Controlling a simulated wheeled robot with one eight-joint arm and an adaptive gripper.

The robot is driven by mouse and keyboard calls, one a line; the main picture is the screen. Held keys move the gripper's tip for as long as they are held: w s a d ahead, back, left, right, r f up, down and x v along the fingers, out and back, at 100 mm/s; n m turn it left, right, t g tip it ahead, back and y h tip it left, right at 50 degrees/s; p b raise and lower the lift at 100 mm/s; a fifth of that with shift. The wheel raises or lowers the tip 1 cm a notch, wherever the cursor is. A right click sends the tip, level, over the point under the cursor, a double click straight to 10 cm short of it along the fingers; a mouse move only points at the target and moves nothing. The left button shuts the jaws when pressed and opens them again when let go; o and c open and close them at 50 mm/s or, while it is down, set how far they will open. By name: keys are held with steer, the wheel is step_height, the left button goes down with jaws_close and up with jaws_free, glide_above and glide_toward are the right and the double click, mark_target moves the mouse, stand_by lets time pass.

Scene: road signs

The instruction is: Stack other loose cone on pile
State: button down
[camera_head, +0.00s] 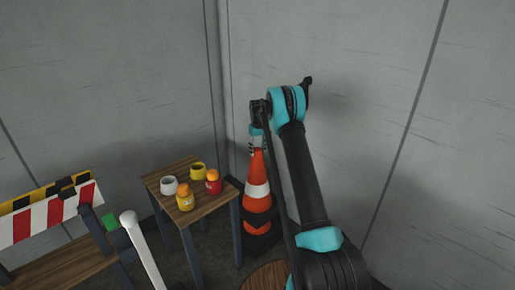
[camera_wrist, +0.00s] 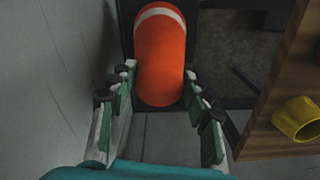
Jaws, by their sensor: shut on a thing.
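An orange cone (camera_head: 257,167) with a white band stands upright in the corner. My gripper (camera_head: 257,146) is at its top, above it and pointing down. In the wrist view the cone's orange body (camera_wrist: 161,65) lies between the two fingers of my gripper (camera_wrist: 159,72), and they are shut on it. Below the held cone, more orange (camera_head: 257,228) and dark bands show, looking like the pile directly under it. I cannot tell whether the held cone rests fully on the pile. My arm hides the pile's right side.
A wooden table (camera_head: 212,203) stands close left of the cones, with a white ring (camera_head: 169,186), a yellow ring (camera_head: 197,171) and orange and red items. A striped barrier (camera_head: 45,215) and a white-topped post (camera_head: 128,217) are further left. Grey walls (camera_head: 330,60) close the corner behind.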

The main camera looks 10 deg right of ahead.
mark_target(258, 155)
steer(key=shift+f, duration=7.95)
steer(key=c, duration=0.6)
jaws_free()
steer(key=shift+c, duration=0.2)
steer(key=shift+r, duration=0.1)
step_height(258, 155, up, 12)
steer(key=shift+f, duration=0.1)
